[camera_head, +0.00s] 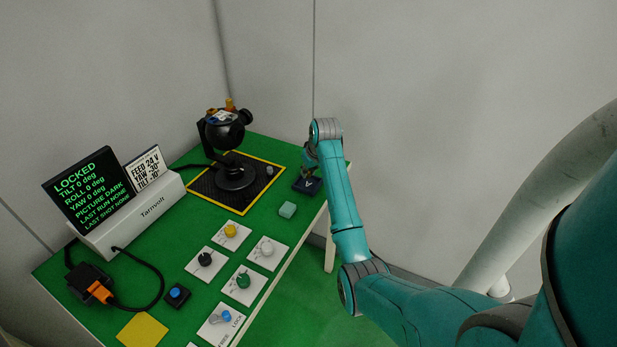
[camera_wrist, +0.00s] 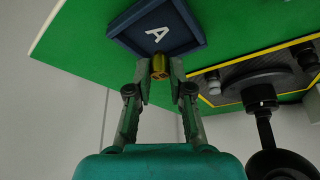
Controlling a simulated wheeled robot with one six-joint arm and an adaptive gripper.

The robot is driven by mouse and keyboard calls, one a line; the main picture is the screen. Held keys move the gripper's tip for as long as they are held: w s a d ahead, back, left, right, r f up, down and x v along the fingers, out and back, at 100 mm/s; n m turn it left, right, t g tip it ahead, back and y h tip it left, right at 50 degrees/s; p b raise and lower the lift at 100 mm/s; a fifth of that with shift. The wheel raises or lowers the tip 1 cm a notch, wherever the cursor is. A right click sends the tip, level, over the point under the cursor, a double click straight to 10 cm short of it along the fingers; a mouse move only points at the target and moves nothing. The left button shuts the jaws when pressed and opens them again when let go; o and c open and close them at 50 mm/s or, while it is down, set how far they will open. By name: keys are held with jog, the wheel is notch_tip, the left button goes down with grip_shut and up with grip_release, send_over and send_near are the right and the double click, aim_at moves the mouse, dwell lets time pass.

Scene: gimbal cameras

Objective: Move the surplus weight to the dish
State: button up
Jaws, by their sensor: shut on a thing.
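My gripper (camera_wrist: 159,70) is shut on a small brass weight (camera_wrist: 159,64), held between its fingertips. In the wrist view the weight overlaps the near edge of the dark blue square dish marked A (camera_wrist: 183,45); I cannot tell whether it touches the dish. In the head view the dish (camera_head: 300,188) lies at the table's far right edge, with my gripper (camera_head: 310,172) just over it and partly hiding it. The black gimbal camera (camera_head: 222,135) stands on a black mat, with a brass piece (camera_head: 230,104) on top.
A small grey piece (camera_head: 269,170) sits on the yellow-edged mat (camera_head: 240,204). A teal block (camera_head: 287,209) lies near the dish. Several knob panels, such as the white-knobbed one (camera_head: 267,254), are nearer. The display (camera_head: 88,188) reads LOCKED, with tilt, roll and yaw 0 deg.

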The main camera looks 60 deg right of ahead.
jog(key=shift+f, duration=1.35)
jog(key=shift+f, duration=0.1)
jog(key=o, duration=0.7)
jog(key=shift+s+r, duration=0.1)
jog(key=shift+r, duration=0.35)
jog(key=v, duration=1.1)
jog(key=shift+s+a+r, duration=0.1)
jog(key=shift+r, duration=0.05)
